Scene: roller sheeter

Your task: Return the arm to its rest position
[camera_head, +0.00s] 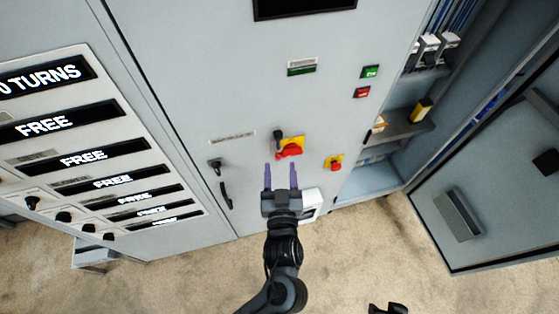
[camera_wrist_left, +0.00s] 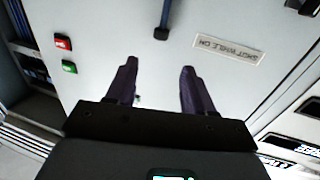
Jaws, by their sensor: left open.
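My left gripper (camera_head: 280,168) is open and empty in front of the grey cabinet door (camera_head: 180,70). In the head view its two purple fingers point up, just below a red rotary switch (camera_head: 290,150) on a yellow plate with a black part at its left. In the left wrist view the open fingers (camera_wrist_left: 159,67) are spread apart with nothing between them. A dark lever (camera_wrist_left: 161,33) stands beyond them, between the fingertips and apart from them. My right gripper cannot be made out; only a small dark shape shows at the bottom edge of the head view.
A second red-and-yellow switch (camera_head: 335,163), a green button (camera_head: 370,72) and a red button (camera_head: 362,92) are on the door. A black handle (camera_head: 226,195) is at left. An open cabinet (camera_head: 375,180) and its swung-out door (camera_head: 480,170) stand at right. The floor (camera_head: 200,285) is clear in front.

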